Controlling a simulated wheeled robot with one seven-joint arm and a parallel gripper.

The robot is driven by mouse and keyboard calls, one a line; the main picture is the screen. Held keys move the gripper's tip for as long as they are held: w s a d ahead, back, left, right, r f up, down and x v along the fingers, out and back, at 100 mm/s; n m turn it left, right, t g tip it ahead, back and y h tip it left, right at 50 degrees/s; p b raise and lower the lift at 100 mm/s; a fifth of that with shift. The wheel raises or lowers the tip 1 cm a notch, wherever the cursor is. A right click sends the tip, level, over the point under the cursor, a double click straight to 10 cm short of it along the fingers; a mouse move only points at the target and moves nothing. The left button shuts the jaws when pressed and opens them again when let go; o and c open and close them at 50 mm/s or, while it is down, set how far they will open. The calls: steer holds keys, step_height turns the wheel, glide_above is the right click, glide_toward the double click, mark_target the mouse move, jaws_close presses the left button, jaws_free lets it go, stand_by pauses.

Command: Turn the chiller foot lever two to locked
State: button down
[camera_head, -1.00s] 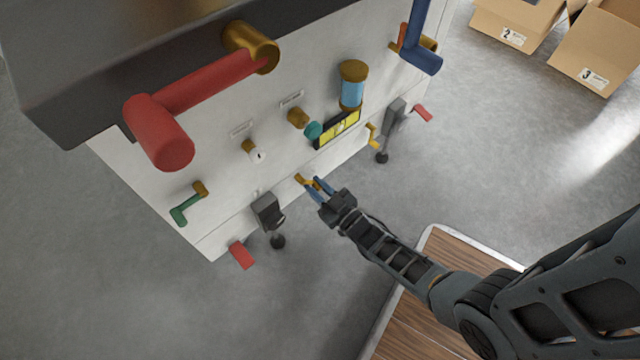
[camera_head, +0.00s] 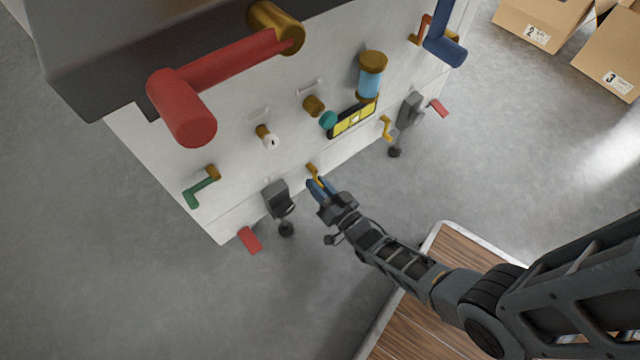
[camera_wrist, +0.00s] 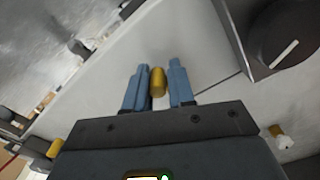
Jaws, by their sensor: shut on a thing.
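A small yellow lever (camera_head: 313,171) sits low on the white machine front, between two grey foot brackets. My gripper (camera_head: 318,186) reaches it from the lower right. In the wrist view, the yellow lever (camera_wrist: 157,82) stands between the blue fingers of my gripper (camera_wrist: 157,90), which are shut on it. The fingers hide part of the lever. A second yellow lever (camera_head: 386,128) is further right, and red levers (camera_head: 249,240) (camera_head: 438,107) are at the lower edge beside the feet. No readable label tells which is lever two.
The grey brackets (camera_head: 278,198) (camera_head: 410,109) stand on black feet either side of my gripper. A green lever (camera_head: 201,187) is at left. A large red handle (camera_head: 225,72) juts out above. A wood-topped platform (camera_head: 440,250) and cardboard boxes (camera_head: 545,22) are at right.

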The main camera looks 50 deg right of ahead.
steer(key=shift+w+d+r, duration=0.15)
steer(key=shift+w+r, duration=0.05)
steer(key=shift+r, duration=0.05)
steer(key=c, duration=1.1)
jaws_free()
steer(key=shift+s+f, duration=0.1)
steer(key=shift+s, duration=0.1)
steer(key=shift+p+v, duration=0.8)
steer(key=shift+v, duration=3.05)
